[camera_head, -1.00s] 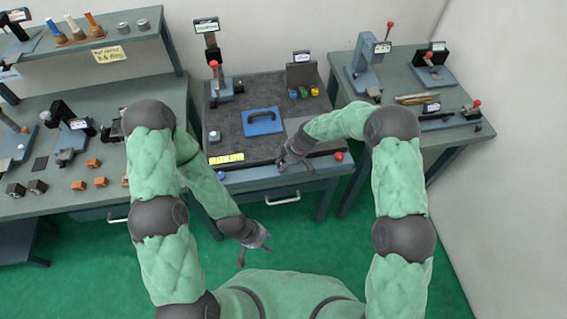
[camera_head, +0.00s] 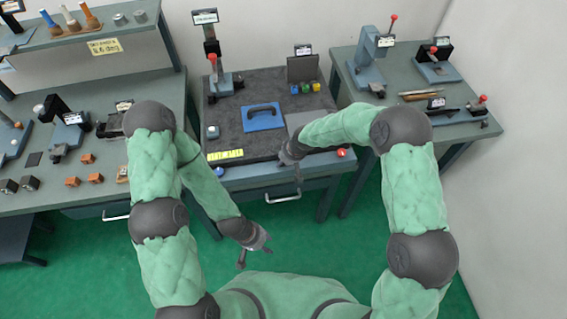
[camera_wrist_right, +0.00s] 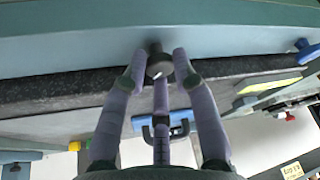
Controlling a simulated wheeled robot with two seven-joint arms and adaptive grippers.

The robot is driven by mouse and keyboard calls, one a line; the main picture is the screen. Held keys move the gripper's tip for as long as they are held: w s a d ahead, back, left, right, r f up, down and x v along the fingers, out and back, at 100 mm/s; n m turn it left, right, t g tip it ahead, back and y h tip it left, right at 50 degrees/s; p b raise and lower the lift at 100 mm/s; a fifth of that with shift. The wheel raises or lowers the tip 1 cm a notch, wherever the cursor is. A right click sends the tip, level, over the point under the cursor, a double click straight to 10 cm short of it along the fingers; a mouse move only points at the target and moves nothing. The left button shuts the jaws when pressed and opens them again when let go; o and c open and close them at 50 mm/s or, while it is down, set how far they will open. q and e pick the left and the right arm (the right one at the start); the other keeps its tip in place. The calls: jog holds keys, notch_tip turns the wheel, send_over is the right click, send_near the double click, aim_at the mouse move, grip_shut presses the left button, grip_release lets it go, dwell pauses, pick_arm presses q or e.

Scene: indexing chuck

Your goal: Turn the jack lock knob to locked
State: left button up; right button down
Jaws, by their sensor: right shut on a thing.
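The jack lock knob, a small dark round knob (camera_wrist_right: 159,66), sits on the blue-grey front of the middle bench in the right wrist view. My right gripper (camera_wrist_right: 160,70) is shut on it, with fingers on either side and one below. In the head view my right gripper (camera_head: 297,172) is at the bench's front edge and hides the knob. No mark showing the knob's turn can be made out. My left gripper (camera_head: 255,257) hangs over the green floor in front of the bench, empty, its fingers apart.
The middle bench (camera_head: 240,110) carries a blue tray with a dark handle (camera_head: 263,118) and a red-topped stand (camera_head: 213,75). A blue button (camera_head: 219,171) and a red button (camera_head: 342,153) flank its front edge. A drawer handle (camera_head: 283,198) lies below.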

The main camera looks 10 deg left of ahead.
jog(key=m+h+b, duration=0.1)
jog(key=m+b, duration=0.2)
jog(key=b, duration=0.3)
jog(key=m+t+h+b, duration=0.1)
jog(key=m+b, duration=0.2)
jog(key=b, duration=0.3)
jog(key=m+h+b, duration=0.1)
jog(key=m+b, duration=0.2)
jog(key=b, duration=0.4)
jog(key=shift+s+a+f+t, duration=0.25)
jog(key=shift+a+f+t, duration=0.05)
jog(key=shift+a+r+m+h+b, duration=0.15)
jog(key=shift+m+h+b, duration=0.45)
jog(key=shift+m+b, duration=0.65)
jog(key=shift+m, duration=0.35)
jog(key=c, duration=1.2)
grip_release()
jog(key=shift+c, duration=0.2)
jog(key=shift+r, duration=0.1)
jog(key=shift+s+r, duration=0.15)
jog(key=shift+r, duration=0.35)
jog(key=v, duration=1.1)
